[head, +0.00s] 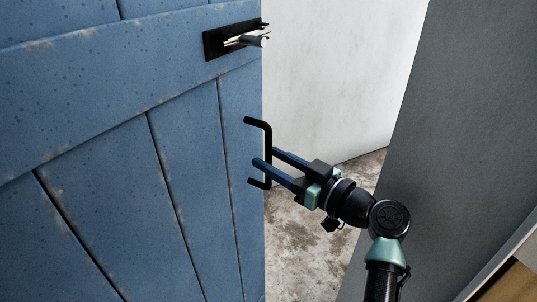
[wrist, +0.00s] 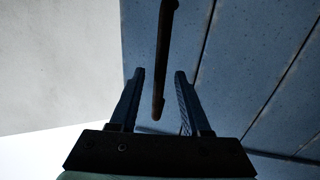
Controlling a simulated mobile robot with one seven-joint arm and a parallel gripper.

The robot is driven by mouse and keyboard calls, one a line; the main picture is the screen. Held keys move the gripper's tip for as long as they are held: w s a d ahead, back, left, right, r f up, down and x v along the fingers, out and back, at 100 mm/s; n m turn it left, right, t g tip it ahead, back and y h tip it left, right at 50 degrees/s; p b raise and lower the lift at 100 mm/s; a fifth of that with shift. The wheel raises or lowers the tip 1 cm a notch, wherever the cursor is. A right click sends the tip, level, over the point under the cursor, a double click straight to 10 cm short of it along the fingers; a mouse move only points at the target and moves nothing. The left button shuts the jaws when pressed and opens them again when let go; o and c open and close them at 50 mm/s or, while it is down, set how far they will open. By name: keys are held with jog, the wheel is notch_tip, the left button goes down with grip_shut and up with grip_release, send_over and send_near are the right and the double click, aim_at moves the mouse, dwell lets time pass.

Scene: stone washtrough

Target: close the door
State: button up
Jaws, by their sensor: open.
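A blue plank door (head: 170,170) stands ajar and fills the left of the head view; it also shows in the wrist view (wrist: 255,70). A black bar handle (head: 268,140) is fixed near its free edge. My gripper (head: 263,157) is open at the handle, with its two fingers pointing at the door. In the wrist view the handle (wrist: 163,60) lies between the lines of the fingers (wrist: 159,74), with a gap on each side. I cannot tell how deep it sits between them. A black latch plate with a lever (head: 235,40) is higher on the door.
A dark grey wall or panel (head: 430,130) stands close on the right of my arm. A white wall (head: 330,70) and a bare, stained floor (head: 310,235) show through the opening. A wooden edge (head: 510,285) is at the lower right.

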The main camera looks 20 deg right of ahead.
jog(key=shift+w+a, duration=0.4)
jog(key=shift+w, duration=0.2)
grip_shut()
dwell(1.1)
